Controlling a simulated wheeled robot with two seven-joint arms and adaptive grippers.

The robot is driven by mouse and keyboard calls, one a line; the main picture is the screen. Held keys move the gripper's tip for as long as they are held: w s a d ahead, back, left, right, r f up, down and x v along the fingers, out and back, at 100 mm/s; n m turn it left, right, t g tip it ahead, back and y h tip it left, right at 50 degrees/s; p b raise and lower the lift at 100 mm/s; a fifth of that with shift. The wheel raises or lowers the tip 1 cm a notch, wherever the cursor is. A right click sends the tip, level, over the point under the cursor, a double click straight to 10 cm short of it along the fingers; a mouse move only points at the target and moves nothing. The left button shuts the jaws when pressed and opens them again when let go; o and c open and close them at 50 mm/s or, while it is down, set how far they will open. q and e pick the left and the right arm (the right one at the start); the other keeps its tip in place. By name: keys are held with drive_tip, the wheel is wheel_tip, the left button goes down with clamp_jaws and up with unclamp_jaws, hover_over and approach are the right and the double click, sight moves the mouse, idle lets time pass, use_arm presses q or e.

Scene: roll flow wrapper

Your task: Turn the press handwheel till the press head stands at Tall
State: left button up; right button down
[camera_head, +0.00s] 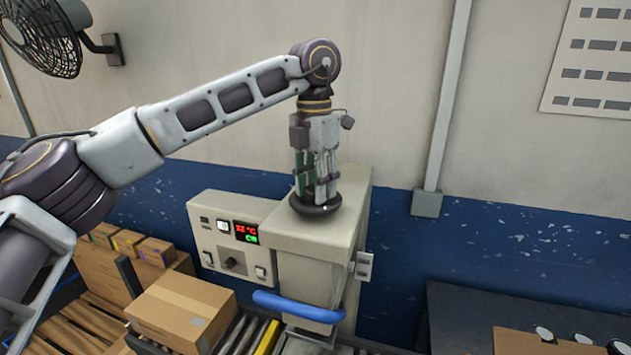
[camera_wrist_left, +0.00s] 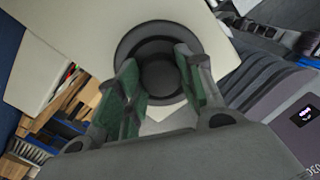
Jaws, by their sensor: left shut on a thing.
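The press handwheel (camera_head: 314,208) is a dark round wheel lying flat on top of the beige press housing (camera_head: 330,237). My left gripper (camera_head: 316,195) points straight down over it, its fingers reaching the wheel. In the left wrist view the dark wheel (camera_wrist_left: 158,48) shows between and beyond the two green-padded fingers, and the left gripper (camera_wrist_left: 160,85) is shut on its middle part. The exact contact is partly hidden by the fingers. The press head and any Tall mark cannot be made out. My right gripper is not in view.
A control panel (camera_head: 232,245) with a red and green display is on the press's left. A blue bar (camera_head: 298,306) crosses its front. A cardboard box (camera_head: 182,310) sits on the rollers at lower left. A dark table (camera_head: 480,310) stands at right.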

use_arm(q)
drive_tip(key=m, duration=0.4)
drive_tip(key=shift+d+m, duration=0.1)
drive_tip(key=shift+m, duration=1.4)
drive_tip(key=o, duration=1)
drive_tip(key=shift+r, duration=0.15)
drive_tip(key=shift+w+r, duration=0.2)
drive_tip(key=shift+r, duration=5.6)
